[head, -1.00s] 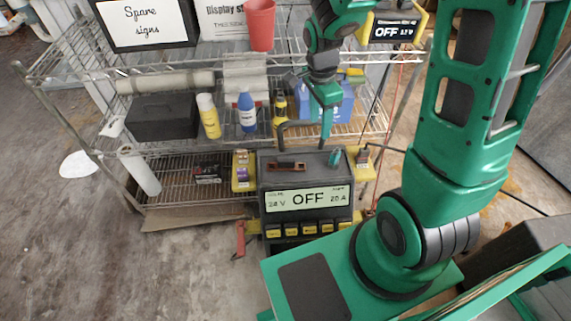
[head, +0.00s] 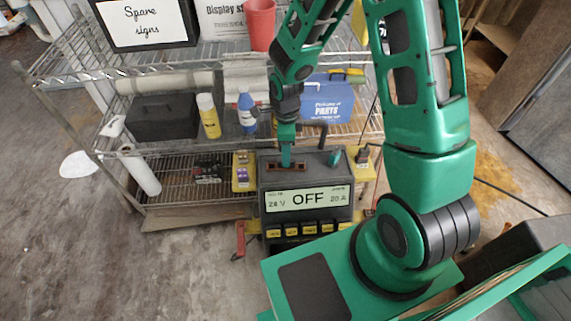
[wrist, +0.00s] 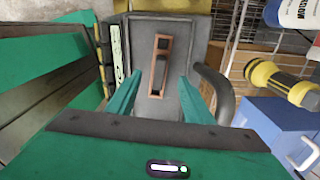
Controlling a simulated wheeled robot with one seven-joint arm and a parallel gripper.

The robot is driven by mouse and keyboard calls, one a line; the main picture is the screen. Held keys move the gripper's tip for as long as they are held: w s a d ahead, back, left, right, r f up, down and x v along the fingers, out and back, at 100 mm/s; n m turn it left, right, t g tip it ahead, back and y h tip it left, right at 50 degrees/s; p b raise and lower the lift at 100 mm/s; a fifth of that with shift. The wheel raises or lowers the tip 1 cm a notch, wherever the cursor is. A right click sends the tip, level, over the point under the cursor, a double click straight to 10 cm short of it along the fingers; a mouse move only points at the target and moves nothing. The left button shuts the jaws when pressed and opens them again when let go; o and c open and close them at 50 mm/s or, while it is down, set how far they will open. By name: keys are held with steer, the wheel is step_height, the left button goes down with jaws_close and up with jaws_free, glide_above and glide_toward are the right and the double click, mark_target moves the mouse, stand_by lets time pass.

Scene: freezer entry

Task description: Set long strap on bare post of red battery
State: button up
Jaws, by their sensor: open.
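A copper strap (wrist: 152,78) with a dark raised middle lies on the flat top of a dark grey unit (head: 303,181). In the head view the strap (head: 271,166) is partly hidden by my gripper. My gripper (head: 286,164) points down over the strap. In the wrist view my gripper (wrist: 160,104) is open, with a green finger to each side of the strap's near end and nothing held.
A black curved handle (wrist: 220,92) stands close to the right finger. A blue parts box (head: 328,103), blue bottle (head: 246,112) and yellow bottle (head: 208,116) are on the wire shelf behind. Yellow blocks flank the unit, left (head: 243,183) and right. Floor at left is open.

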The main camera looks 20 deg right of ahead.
mark_target(293, 166)
steer(key=shift+f, duration=2.6)
jaws_close()
